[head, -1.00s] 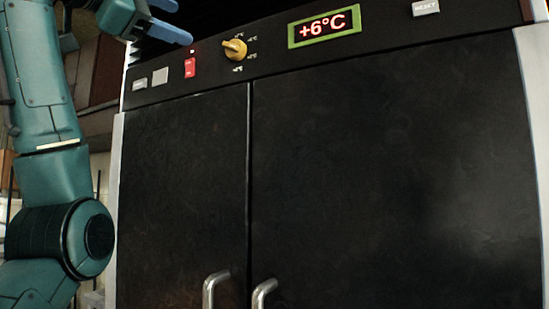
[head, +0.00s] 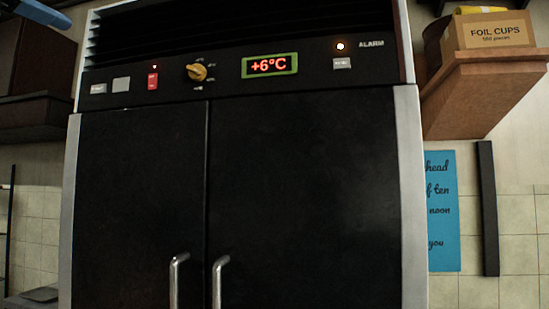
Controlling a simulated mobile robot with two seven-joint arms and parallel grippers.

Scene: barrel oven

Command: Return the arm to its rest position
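In the head view only the blue tip of my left gripper (head: 42,13) shows, at the top left corner, left of the cabinet and apart from its panel. Whether its fingers are open or shut is hidden by the picture edge. My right gripper is out of view. The tall black two-door cabinet (head: 300,190) stands in the middle with both doors closed. Its panel has a yellow knob (head: 196,72), a red switch (head: 152,81), a display (head: 270,65) reading +6°C, a reset button (head: 342,63) and a lit alarm lamp (head: 340,46).
Two metal door handles (head: 219,280) stick out at the bottom. A wooden shelf (head: 480,95) with a foil cups box (head: 490,30) is at the upper right. A blue sign (head: 441,210) and a dark bar (head: 487,208) are on the tiled wall. A brown shelf (head: 38,115) is at the left.

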